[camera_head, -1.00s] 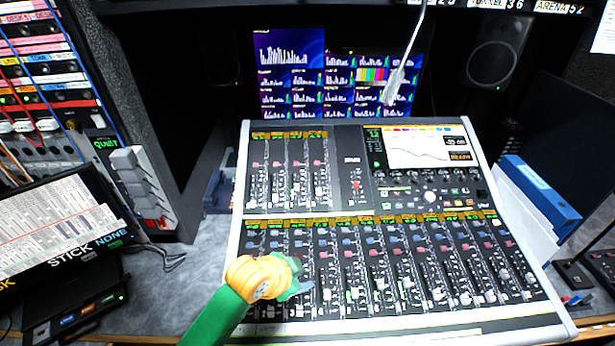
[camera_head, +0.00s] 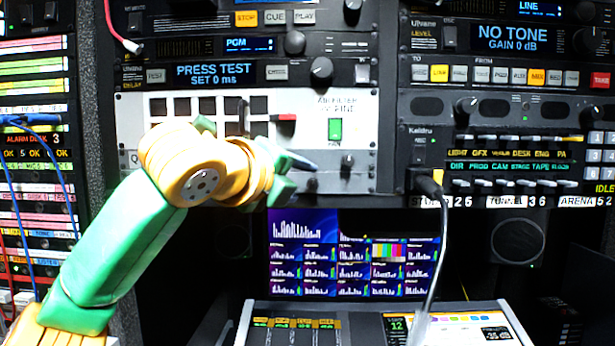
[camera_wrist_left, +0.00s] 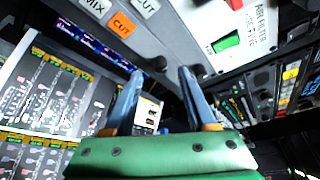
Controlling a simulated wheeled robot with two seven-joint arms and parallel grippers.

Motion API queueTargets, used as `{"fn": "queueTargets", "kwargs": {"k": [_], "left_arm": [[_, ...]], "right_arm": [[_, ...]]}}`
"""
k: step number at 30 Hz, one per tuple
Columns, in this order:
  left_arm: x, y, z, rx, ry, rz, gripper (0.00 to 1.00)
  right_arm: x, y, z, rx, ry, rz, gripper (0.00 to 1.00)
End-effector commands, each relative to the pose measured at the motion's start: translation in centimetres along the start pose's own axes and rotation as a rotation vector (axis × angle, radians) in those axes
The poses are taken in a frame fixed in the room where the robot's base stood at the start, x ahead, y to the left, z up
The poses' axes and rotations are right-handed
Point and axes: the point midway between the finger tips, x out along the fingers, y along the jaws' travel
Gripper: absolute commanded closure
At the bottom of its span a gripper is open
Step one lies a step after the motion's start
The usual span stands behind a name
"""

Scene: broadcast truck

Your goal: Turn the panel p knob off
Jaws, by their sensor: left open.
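No label reading "panel p" is legible, so I cannot tell which knob is meant. A pale panel (camera_head: 365,110) with a lit green switch (camera_head: 335,130) is in the upper rack. Small dark knobs, one of them (camera_head: 347,160) below the switch, sit along its lower part. The pale panel (camera_wrist_left: 213,22) and green switch (camera_wrist_left: 227,43) also show in the wrist view. My left gripper (camera_head: 303,172) is in front of the panel's lower edge, partly hidden by its own wrist. In the wrist view the left gripper (camera_wrist_left: 158,88) has its fingers apart, with nothing clearly held. My right gripper is out of view.
Rack units with larger knobs (camera_head: 321,71) surround the pale panel. A cable (camera_head: 437,245) hangs right of it. Monitors (camera_head: 345,255) and the mixing console (camera_head: 350,310) are below.

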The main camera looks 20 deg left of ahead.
Motion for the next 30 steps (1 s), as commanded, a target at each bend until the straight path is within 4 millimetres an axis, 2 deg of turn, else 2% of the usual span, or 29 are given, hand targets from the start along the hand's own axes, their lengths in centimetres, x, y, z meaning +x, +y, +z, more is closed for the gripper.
{"fn": "queueTargets", "kwargs": {"k": [1, 6, 14, 20, 21, 30], "left_arm": [[0.9, -0.4, 0.3, -0.001, 0.002, 0.005, 0.44], [3.1, -0.2, 0.1, -0.002, 0.001, 0.001, 0.44], [3.5, 0.0, 0.0, -0.001, 0.000, -0.002, 0.44], [3.5, 0.0, 0.0, -0.001, 0.000, -0.002, 0.98], [3.5, 0.0, 0.0, -0.002, 0.000, -0.002, 1.00], [3.5, 0.1, -0.1, -0.020, 0.000, -0.009, 1.00]], "right_arm": [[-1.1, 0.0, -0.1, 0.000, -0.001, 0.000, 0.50], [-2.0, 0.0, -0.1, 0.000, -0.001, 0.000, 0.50], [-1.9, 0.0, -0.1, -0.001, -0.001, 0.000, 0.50], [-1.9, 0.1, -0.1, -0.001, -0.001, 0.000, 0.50], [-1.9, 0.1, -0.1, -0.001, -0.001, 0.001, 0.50], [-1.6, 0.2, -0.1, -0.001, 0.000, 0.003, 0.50]]}}
